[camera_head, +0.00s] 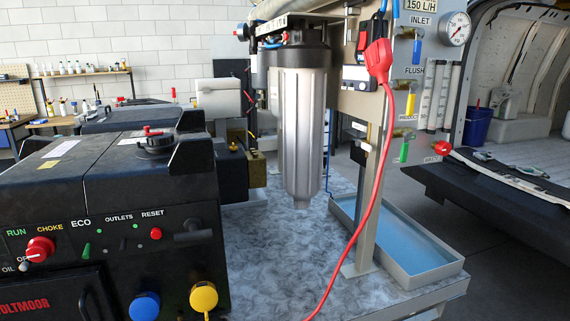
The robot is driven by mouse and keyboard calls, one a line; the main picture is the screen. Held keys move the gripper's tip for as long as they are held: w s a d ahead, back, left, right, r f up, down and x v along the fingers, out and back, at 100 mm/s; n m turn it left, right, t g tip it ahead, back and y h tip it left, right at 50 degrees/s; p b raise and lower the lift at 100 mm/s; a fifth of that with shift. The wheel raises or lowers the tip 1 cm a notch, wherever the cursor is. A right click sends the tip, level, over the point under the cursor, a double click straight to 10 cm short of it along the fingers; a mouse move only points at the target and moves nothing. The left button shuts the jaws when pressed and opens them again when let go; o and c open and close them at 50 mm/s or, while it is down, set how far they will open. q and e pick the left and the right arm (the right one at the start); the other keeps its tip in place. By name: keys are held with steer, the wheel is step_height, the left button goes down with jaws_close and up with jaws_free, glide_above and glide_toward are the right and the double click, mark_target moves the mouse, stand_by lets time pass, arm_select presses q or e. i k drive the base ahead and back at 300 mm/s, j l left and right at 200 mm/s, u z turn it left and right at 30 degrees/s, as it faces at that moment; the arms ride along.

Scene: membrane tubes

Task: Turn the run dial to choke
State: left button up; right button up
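The run dial (40,249) is a red knob at the left of the front panel of a black generator (120,220), in the lower left of the head view. The words RUN and CHOKE are printed above the dial, RUN to its left and CHOKE above it. An OFF label at its lower left is partly covered. I cannot tell for sure which mark the dial points to. Neither my left nor my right gripper is in view.
A red reset button (156,234), blue socket (144,306) and yellow socket (204,297) share the panel. A grey filter housing (302,130) hangs right of the generator. A red cable (368,215) runs down to the bench. A blue-lined tray (400,245) lies right.

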mark_target(40, 248)
steer(key=u, duration=1.4)
